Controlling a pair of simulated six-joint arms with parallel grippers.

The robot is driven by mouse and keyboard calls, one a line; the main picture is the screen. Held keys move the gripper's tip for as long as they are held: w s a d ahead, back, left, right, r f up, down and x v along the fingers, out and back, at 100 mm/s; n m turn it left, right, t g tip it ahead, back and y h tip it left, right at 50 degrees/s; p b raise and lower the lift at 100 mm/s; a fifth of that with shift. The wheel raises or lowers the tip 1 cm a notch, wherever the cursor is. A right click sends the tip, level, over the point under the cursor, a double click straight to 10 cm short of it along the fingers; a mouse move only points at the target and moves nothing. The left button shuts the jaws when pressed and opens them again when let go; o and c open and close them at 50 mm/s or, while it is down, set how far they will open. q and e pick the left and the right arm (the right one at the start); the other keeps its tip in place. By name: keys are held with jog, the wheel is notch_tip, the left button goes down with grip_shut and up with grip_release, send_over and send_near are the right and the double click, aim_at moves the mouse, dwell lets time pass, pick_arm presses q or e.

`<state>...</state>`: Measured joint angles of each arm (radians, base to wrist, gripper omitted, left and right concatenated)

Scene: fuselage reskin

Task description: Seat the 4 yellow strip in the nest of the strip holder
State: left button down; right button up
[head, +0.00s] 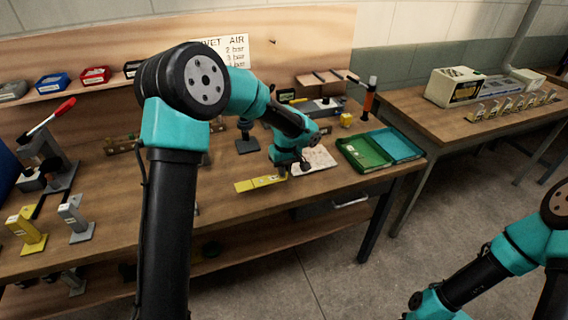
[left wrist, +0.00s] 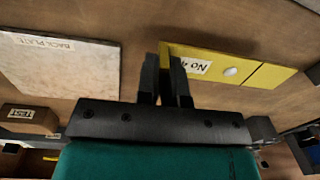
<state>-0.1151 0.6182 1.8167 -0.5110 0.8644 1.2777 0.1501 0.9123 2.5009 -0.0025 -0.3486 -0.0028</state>
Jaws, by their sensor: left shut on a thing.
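The yellow strip (head: 260,183), labelled No 4, lies flat just above or on the wooden bench near its front edge. In the left wrist view the strip (left wrist: 232,68) shows its label, a pale round spot and a cross line. My left gripper (head: 284,172) is shut on the strip's right end in the head view; the dark fingers (left wrist: 174,82) pinch its near end in the wrist view. I cannot make out the strip holder or its nest with certainty. My right arm shows at the lower right, its gripper out of frame.
A white back plate sheet (head: 314,160) lies right of the gripper, with a green tray (head: 364,152) beyond. A yellow stand (head: 28,232) and a grey stand (head: 75,220) are at the left. Bare bench lies left of the strip.

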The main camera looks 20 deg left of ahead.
pick_arm(q)
jog(key=s+d+r, duration=0.1)
jog(key=s+d, duration=0.3)
jog(key=s, duration=0.6)
dwell(0.3)
